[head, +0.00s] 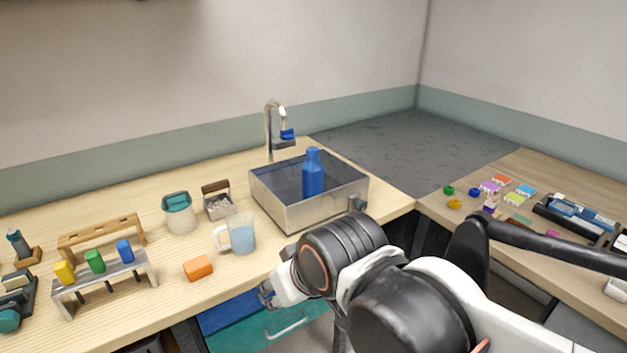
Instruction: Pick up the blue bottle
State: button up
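The blue bottle (313,173) stands upright inside the metal sink basin (290,219), near its middle. Its lower end is partly hidden by the basin's front wall. My gripper (266,296) is in front of the counter's front edge, below and to the left of the sink, well apart from the bottle. Its fingers are small and partly hidden in this view, so I cannot tell whether they are open or shut.
A faucet (269,130) rises behind the sink. A glass cup (241,235), an orange block (198,268) and a lidded jar (179,214) stand left of it. A rack with coloured rods (105,281) is farther left. Small items lie on the right table (470,238).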

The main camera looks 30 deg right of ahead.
aim_at(312, 169)
jog(key=i+j+z, duration=0.15)
jog(key=z, duration=0.25)
jog(key=i+j+z, duration=0.25)
jog(key=z, duration=0.15)
jog(key=i+j+z, duration=0.15)
jog(key=j+z, duration=0.25)
jog(key=l, duration=0.1)
